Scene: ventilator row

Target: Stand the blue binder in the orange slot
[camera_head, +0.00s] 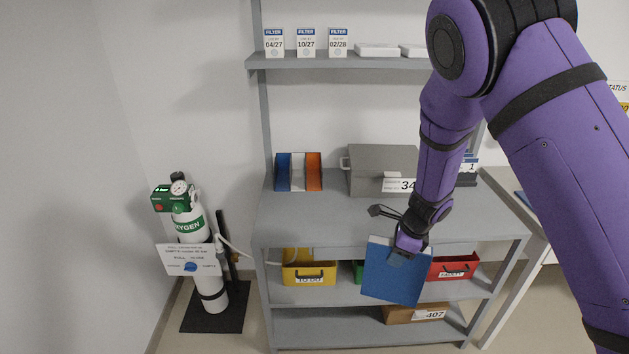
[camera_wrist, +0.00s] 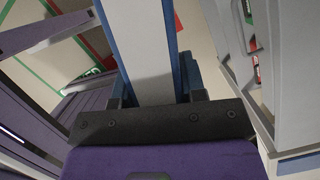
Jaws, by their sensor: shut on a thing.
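The blue binder (camera_head: 393,271) hangs from my gripper (camera_head: 410,246), tilted a little, in front of the shelf unit's worktop edge. My gripper is shut on its upper edge. In the wrist view the binder (camera_wrist: 147,50) runs up from between the fingers, showing a pale face with blue edges. The orange slot (camera_head: 314,171) is the right one of a three-part holder on the worktop at the back left, beside a white slot (camera_head: 298,172) and a blue slot (camera_head: 283,172). My gripper is to the right of and nearer than the holder. I cannot see inside the slot clearly.
A grey case (camera_head: 375,162) stands right of the holder on the worktop (camera_head: 300,222). Yellow (camera_head: 309,274) and red (camera_head: 453,267) bins sit on the shelf below. An oxygen cylinder (camera_head: 190,225) stands at left. The worktop in front of the holder is clear.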

